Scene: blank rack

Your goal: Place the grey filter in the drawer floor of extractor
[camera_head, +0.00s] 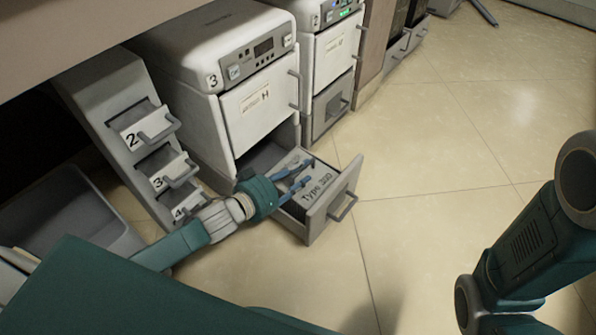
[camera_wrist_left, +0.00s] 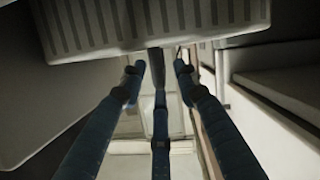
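The grey filter (camera_head: 318,190), with "Type 3" lettering partly readable, is at the open drawer (camera_head: 345,192) at the bottom of extractor 3 (camera_head: 225,75). It appears to lie within the drawer walls; whether it rests flat on the floor cannot be told. My left gripper (camera_head: 307,172) reaches over it from the left, blue fingers spread. In the left wrist view the fingertips (camera_wrist_left: 159,73) are apart, with nothing clearly between them. A grey slotted panel (camera_wrist_left: 150,22), likely the filter, is just beyond them. My right arm is at the right edge; its gripper is out of view.
A rack with small numbered drawers (camera_head: 158,160) stands left of the extractor. A grey bin (camera_head: 70,215) is at far left. Another extractor (camera_head: 330,60) with a closed lower drawer stands behind. The tiled floor (camera_head: 440,150) to the right is clear.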

